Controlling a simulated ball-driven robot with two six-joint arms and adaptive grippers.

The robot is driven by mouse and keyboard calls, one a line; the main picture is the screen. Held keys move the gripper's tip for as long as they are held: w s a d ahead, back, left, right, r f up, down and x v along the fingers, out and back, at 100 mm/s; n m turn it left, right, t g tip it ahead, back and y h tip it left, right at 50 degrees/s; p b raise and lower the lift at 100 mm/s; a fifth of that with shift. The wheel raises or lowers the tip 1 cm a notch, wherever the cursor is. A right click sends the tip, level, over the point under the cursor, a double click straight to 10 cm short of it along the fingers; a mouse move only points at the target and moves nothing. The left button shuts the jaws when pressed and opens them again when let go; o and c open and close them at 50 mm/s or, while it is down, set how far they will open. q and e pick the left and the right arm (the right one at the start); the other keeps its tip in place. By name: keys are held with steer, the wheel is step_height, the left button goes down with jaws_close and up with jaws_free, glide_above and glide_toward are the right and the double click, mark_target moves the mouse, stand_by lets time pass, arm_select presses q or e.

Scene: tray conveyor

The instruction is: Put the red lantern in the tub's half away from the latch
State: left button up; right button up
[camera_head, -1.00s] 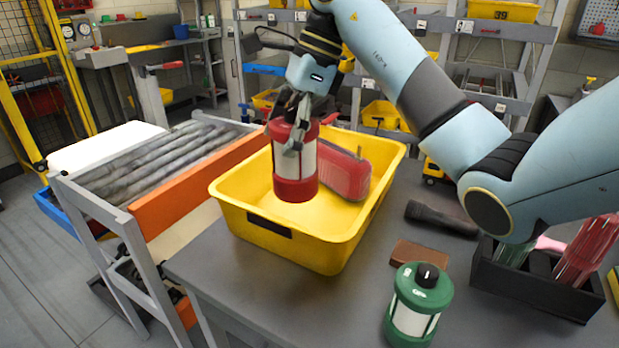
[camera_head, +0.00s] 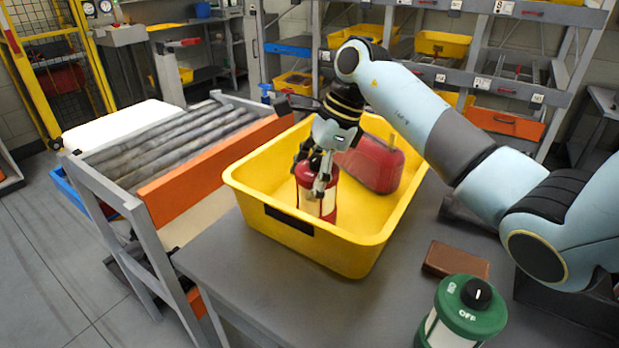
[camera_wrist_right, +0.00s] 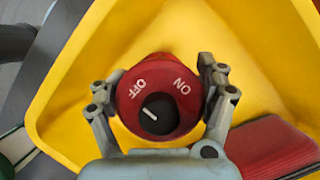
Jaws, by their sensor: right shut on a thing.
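The red lantern (camera_head: 328,205) is upright inside the yellow tub (camera_head: 245,190), its lower end close behind the near wall. I cannot tell whether its base touches the tub floor. My right gripper (camera_head: 318,178) is shut on its upper part. In the right wrist view the fingers (camera_wrist_right: 160,95) flank the lantern's red top (camera_wrist_right: 155,75), marked ON and OFF. A dark plate, perhaps the latch (camera_head: 290,221), is on the tub's near outer wall, and the lantern is nearer to that wall. My left gripper is not in view.
A green lantern (camera_head: 468,312) and a brown block (camera_head: 456,260) are on the grey table (camera_head: 300,300) at right. The roller conveyor (camera_head: 175,145) is left of the tub.

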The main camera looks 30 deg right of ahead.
steer(key=shift+f, duration=0.15)
steer(key=shift+f, duration=0.15)
steer(key=o, duration=1.5)
steer(key=shift+r, duration=0.25)
steer(key=b+v, duration=0.1)
steer(key=v, duration=0.9)
steer(key=shift+s+d+r+b, duration=0.1)
steer(key=shift+d+r+b, duration=0.15)
steer(key=shift+b, duration=0.15)
steer(key=shift+s+d+r, duration=0.1)
steer(key=shift+d+r, duration=0.05)
steer(key=shift+r, duration=0.45)
